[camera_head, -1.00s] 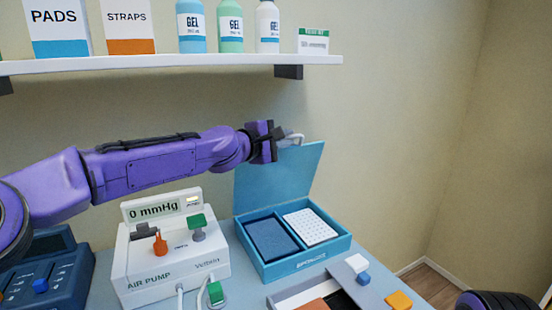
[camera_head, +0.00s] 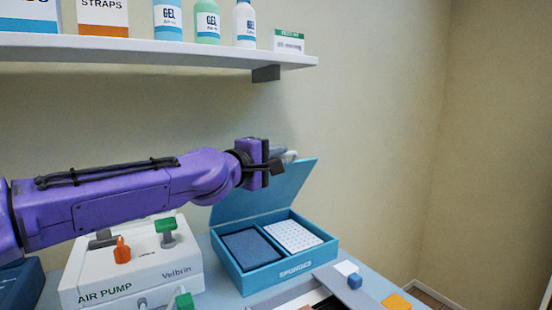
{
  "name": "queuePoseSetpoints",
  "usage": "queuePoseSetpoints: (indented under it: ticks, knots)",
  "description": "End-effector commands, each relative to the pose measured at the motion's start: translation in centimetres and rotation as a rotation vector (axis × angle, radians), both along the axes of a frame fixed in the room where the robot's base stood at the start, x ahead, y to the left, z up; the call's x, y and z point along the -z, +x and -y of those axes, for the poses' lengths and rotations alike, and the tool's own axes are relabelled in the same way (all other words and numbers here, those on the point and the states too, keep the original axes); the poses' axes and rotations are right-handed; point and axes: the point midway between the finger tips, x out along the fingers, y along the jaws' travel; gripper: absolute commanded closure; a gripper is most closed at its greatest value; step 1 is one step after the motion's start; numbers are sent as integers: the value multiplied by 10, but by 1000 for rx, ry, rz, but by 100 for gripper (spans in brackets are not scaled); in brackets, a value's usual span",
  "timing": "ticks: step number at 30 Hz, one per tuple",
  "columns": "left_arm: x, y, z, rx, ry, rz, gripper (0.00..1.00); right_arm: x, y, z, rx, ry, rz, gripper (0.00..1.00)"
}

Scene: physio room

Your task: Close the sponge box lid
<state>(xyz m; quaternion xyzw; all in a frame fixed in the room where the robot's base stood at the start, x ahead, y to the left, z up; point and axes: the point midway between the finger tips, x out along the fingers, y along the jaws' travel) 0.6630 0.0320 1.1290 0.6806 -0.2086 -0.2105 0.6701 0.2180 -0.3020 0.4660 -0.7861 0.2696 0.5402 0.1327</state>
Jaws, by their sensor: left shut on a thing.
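The blue sponge box (camera_head: 262,277) stands on the table with its lid (camera_head: 275,192) raised at the back, still well open. Inside, a dark blue sponge (camera_head: 250,248) is on the left and a white dotted pad (camera_head: 293,236) on the right. My left gripper (camera_head: 289,157) is at the lid's top edge, shut on it; the arm crosses in from the left, above the air pump. The arm and gripper hide the lid's upper left part. My right gripper is out of view.
The white air pump (camera_head: 140,275) with green and orange knobs stands left of the box. A tray (camera_head: 290,299) with small blocks lies in front, an orange block (camera_head: 397,302) to its right. A shelf (camera_head: 150,50) with gel bottles hangs above.

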Motion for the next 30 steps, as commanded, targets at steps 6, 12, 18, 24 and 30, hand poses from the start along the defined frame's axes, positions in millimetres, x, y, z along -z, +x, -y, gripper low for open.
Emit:
queuePoseSetpoints:
  ticks: [6, 12, 18, 24, 30]
  knots:
    - [1, 1, 0, -1, 0, -1, 78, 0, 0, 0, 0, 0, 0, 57]
    - [0, -2, -2, -1, -1, -1, 78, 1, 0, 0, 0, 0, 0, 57]
    - [-1, -32, -24, -2, -3, 2, 78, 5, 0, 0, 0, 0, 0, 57]
    - [-1, -70, -49, 0, -1, 0, 78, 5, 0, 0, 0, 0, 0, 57]
    - [0, -85, -60, 0, -1, -2, 78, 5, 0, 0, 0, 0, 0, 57]
